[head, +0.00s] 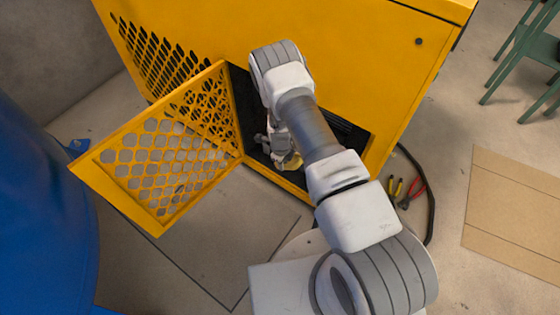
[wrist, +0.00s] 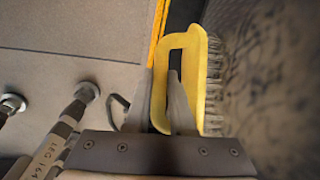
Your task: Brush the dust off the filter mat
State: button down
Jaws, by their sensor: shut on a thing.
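My gripper (wrist: 168,112) is shut on the yellow handle of a brush (wrist: 212,68) in the wrist view. The grey bristles face right, toward a dark, mottled brownish surface (wrist: 275,75) that looks like the dusty filter mat. I cannot tell whether the bristles touch it. In the head view my arm reaches into the opening of the yellow cabinet (head: 365,55) and hides most of the inside. A bit of yellow (head: 292,162), likely the brush, shows beside the arm. The mat cannot be made out in the head view.
A yellow grille door (head: 155,165) stands open at the left of the opening. A blue tank (head: 40,200) is at the far left. Pliers (head: 412,190) and a black cable (head: 432,205) lie on the floor at right, near flat cardboard (head: 515,210). Green chairs (head: 525,55) stand at top right.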

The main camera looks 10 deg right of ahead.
jog(key=shift+s+d+r+p, duration=1.6)
jog(key=shift+s+d, duration=1)
jog(key=shift+d, duration=1.25)
jog(key=shift+w+a+b, duration=3.75)
jog(key=shift+w+a, duration=2.9)
jog(key=shift+a, duration=0.4)
jog(key=shift+s+d+r+p, duration=0.5)
jog(key=shift+s+r+p, duration=0.1)
jog(key=shift+s+p, duration=0.15)
jog(key=shift+s+d+r+p, duration=0.45)
jog(key=shift+s+r+p, duration=0.2)
jog(key=shift+s, duration=0.15)
jog(key=shift+s+d+p, duration=0.3)
jog(key=shift+s+d, duration=0.9)
jog(key=shift+d, duration=0.2)
jog(key=shift+s+d+p, duration=0.25)
jog(key=shift+s+d, duration=0.9)
jog(key=shift+d, duration=0.25)
jog(key=shift+s+d, duration=0.8)
jog(key=shift+s, duration=0.1)
